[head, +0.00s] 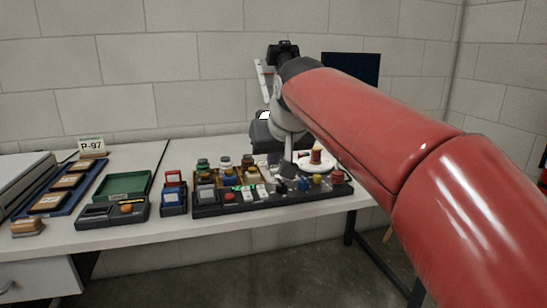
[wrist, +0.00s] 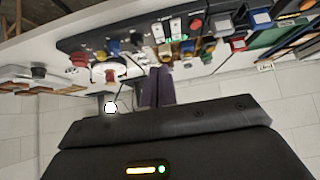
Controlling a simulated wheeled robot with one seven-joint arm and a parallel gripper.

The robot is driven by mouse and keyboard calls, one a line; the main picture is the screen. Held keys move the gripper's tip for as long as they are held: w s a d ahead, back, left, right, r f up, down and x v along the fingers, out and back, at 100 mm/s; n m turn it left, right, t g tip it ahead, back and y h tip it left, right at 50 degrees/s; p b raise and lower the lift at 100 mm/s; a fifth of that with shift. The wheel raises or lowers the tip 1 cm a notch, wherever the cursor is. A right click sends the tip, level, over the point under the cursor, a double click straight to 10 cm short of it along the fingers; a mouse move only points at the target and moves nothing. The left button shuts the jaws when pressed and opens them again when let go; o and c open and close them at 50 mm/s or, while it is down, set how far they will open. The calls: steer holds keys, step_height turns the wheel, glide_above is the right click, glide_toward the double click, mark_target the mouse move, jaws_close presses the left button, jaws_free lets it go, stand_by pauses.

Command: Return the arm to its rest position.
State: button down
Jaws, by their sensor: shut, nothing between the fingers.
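My red arm reaches in from the right of the head view and bends down over the table's back part. My gripper shows in the wrist view (wrist: 158,75), its two dark fingers together with nothing between them. In that view the scene is upside down, and the fingers point toward the black tray (wrist: 110,40) of small items. In the head view the gripper is small and dark against the crowded tray (head: 240,208), and its fingertips are hard to make out. I cannot tell the exact gap between the fingers and the items.
The white table (head: 130,234) runs along a block wall. A green tray (head: 123,186), a black device (head: 112,213) and a P-97 sign (head: 91,146) stand at the left. A white plate (head: 318,166) with a red-and-cream item is beside the arm. The table front is clear.

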steer(key=s+d+f+m+g+h, duration=0.1)
steer(key=s+d+f, duration=0.6)
steer(key=s+f, duration=0.4)
steer(key=s+d+f+m+g+h, duration=0.1)
steer(key=s+d+f+m, duration=0.1)
steer(key=s+d+f, duration=0.6)
steer(key=s+f, duration=0.3)
steer(key=s, duration=0.4)
